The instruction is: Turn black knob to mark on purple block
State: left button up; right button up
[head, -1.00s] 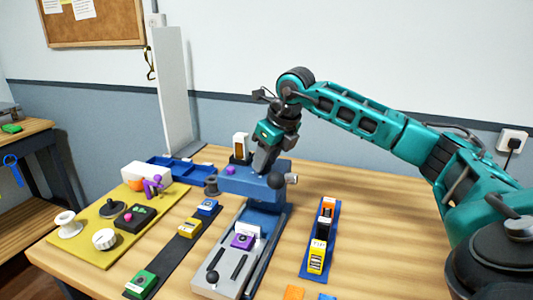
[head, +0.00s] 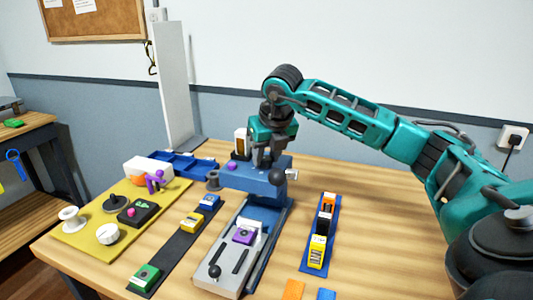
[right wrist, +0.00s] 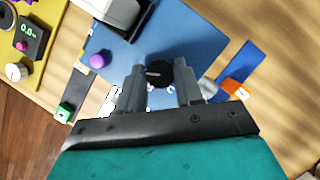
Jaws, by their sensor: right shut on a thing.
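The black knob (right wrist: 159,74) is on the blue machine head (head: 240,179), seen in the right wrist view with a pale line across its left side. My right gripper (right wrist: 161,70) has one finger on each side of the knob and is shut on it. In the head view my right gripper (head: 266,162) points down at the top of the machine head and hides the knob. A purple block (head: 243,237) with a dark spot sits on the grey base below. A small purple dome (head: 233,167) is on the machine head left of the gripper. My left gripper is not in view.
A black ball handle (head: 277,177) sticks out at the machine head's front. A blue strip with orange, black and yellow blocks (head: 316,252) lies to the right. A yellow mat (head: 92,237) with several dials lies left. The table farther right is clear.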

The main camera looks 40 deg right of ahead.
jog(key=o, duration=1)
jog(key=shift+o, duration=0.2)
jog(key=v, duration=1.3)
jog(key=shift+p, duration=0.4)
jog(key=shift+w, duration=0.1)
